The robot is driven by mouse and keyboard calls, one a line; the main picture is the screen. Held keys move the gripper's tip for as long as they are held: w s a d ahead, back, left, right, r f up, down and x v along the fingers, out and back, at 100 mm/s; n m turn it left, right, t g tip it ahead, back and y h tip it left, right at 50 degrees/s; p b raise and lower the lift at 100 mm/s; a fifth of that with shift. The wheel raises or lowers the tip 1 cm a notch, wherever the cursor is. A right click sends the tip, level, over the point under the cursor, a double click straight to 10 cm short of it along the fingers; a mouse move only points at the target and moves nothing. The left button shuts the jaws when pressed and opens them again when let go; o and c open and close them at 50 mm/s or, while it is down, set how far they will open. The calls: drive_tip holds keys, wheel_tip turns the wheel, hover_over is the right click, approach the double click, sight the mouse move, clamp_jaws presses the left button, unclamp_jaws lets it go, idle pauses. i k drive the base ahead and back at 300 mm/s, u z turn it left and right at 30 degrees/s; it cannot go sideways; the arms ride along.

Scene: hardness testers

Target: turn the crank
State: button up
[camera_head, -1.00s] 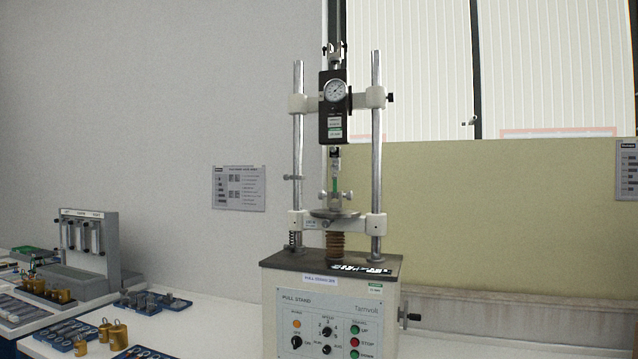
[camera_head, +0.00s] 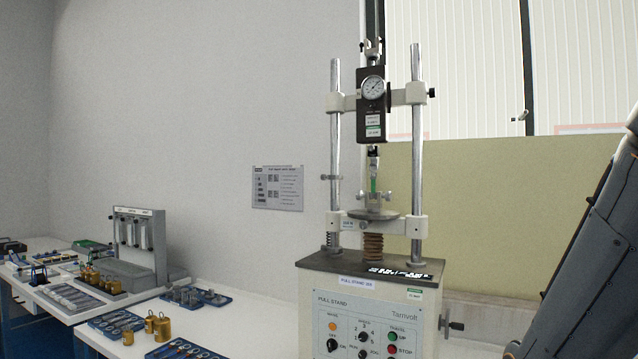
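A pull stand (camera_head: 375,290) with a white base, control panel and two upright posts stands on the bench. A small dark crank-like handle (camera_head: 455,326) sticks out from the right side of its base. I cannot tell whether this handle is the task's crank. A dark arm link of mine (camera_head: 600,245) slants across the right edge of the picture, to the right of the handle and apart from it in the picture. My gripper is out of view.
Blue trays (camera_head: 195,296) of small parts, brass weights (camera_head: 158,326) and a grey unit with upright tubes (camera_head: 140,240) stand on the white bench to the left. A notice (camera_head: 277,188) hangs on the wall behind.

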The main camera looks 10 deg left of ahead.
sight(452, 324)
drive_tip(key=u, duration=0.3)
drive_tip(key=i, duration=0.6)
drive_tip(key=u, duration=0.1)
drive_tip(key=k, duration=1.3)
drive_tip(key=u, duration=0.75)
drive_tip(key=i, duration=1.25)
drive_tip(key=z, duration=0.6)
drive_tip(key=i, duration=0.7)
drive_tip(key=z, duration=0.65)
